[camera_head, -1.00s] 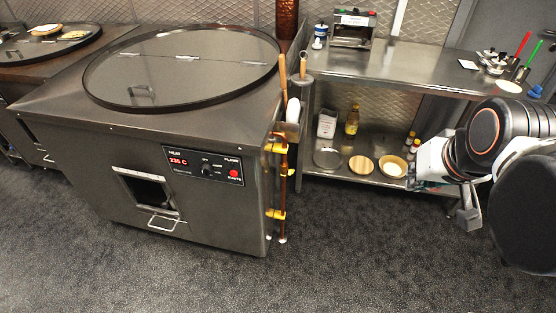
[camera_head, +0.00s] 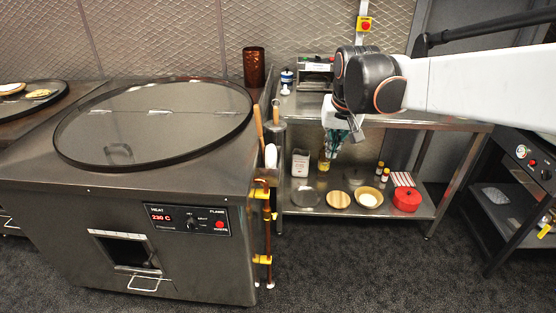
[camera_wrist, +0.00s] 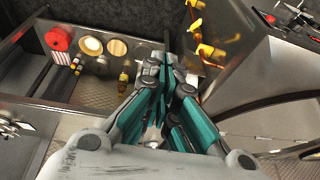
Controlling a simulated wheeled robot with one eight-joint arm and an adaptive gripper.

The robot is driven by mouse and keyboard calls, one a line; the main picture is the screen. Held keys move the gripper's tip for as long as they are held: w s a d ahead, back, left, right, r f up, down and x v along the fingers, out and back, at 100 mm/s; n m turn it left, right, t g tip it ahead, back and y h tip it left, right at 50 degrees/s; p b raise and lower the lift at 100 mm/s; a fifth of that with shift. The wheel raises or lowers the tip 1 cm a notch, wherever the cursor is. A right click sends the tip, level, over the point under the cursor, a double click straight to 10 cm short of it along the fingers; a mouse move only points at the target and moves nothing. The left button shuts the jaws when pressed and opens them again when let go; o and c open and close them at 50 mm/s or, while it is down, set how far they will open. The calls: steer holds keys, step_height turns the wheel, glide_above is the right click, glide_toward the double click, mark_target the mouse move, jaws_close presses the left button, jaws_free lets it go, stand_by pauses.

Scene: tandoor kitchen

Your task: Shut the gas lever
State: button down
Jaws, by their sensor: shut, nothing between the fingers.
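A copper gas pipe (camera_head: 267,225) runs down the right side of the tandoor (camera_head: 90,225). It carries a yellow upper fitting (camera_head: 259,191) and a yellow lower fitting (camera_head: 262,260). I cannot tell for sure which yellow part is the gas lever. In the wrist view, yellow fittings (camera_wrist: 208,51) show at the upper right, beside the tandoor. My gripper (camera_head: 334,150) is right of the pipe, in front of the steel shelf table, and apart from the fittings. In the wrist view its teal fingers (camera_wrist: 168,66) are together and empty.
Tools hang in a holder (camera_head: 268,174) above the upper fitting. The lower shelf (camera_head: 330,208) holds a red pot (camera_head: 407,199), bowls and bottles behind my gripper. An oven-like unit (camera_head: 515,180) stands at the right. The floor in front is clear.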

steer(key=w+a+f+g+p, duration=0.1)
steer(key=w+a+f, duration=0.5)
steer(key=w+f, duration=0.25)
steer(key=w+a+f+g+p, duration=0.1)
steer(key=w+a+f+p, duration=0.1)
steer(key=w+a+f, duration=0.45)
steer(key=shift+g, duration=0.8)
steer(key=w+a+f+b, duration=0.1)
steer(key=f, duration=0.6)
steer(key=w+a+f+b, duration=0.1)
steer(key=f+b, duration=0.1)
steer(key=f, duration=0.6)
steer(key=a+f+b, duration=0.1)
steer(key=f, duration=0.7)
steer(key=shift+w+a+f, duration=0.15)
steer(key=shift+w, duration=0.25)
steer(key=shift+s+f+b, duration=0.4)
steer(key=shift+s+b, duration=0.05)
steer(key=shift+s, duration=0.05)
steer(key=shift+s, duration=0.1)
steer(key=shift+s+f+t, duration=0.1)
steer(key=shift+s+t, duration=0.15)
steer(key=shift+t, duration=0.15)
